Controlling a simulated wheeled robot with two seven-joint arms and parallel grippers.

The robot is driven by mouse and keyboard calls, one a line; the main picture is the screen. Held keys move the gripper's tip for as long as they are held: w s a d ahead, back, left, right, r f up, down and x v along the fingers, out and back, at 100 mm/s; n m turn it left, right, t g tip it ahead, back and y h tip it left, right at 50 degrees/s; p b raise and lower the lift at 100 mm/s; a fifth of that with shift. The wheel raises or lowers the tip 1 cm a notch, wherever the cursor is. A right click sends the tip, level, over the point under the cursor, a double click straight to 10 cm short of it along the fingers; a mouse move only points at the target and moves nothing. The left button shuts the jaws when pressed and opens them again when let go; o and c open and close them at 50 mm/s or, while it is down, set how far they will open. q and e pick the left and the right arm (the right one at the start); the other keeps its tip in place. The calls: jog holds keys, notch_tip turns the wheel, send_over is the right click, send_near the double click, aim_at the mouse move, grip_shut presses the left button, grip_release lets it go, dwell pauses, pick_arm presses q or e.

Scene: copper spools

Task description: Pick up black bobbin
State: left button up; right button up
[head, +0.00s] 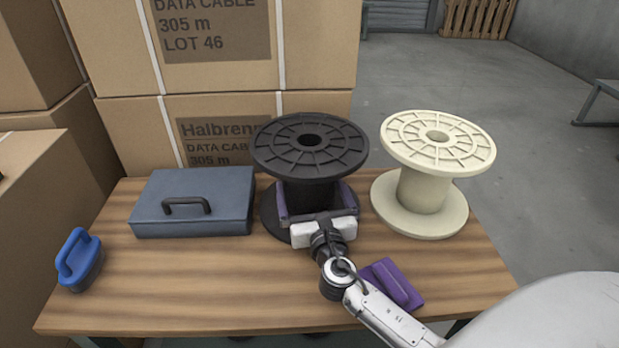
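The black bobbin (310,148) stands upright on the wooden table, right of the blue-grey case. My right gripper (316,200) is at its near side, low between the two flanges. Its purple fingers reach around the left and right of the core. They are wide apart, and I cannot tell whether they press on the core. The palm hides part of the core and the lower flange. The bobbin's lower flange appears to rest on the table. My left gripper is not in view.
A cream spool (438,142) stands close on the right. The blue-grey case (194,203) is on the left, with a blue handled block (80,260) at the left edge. A purple handled block (398,283) lies beside my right arm. Cardboard boxes (212,50) stack behind. The front-left tabletop (215,285) is clear.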

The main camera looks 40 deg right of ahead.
jog(key=c, duration=1.1)
jog(key=shift+r, duration=0.2)
jog(key=shift+c, duration=1.3)
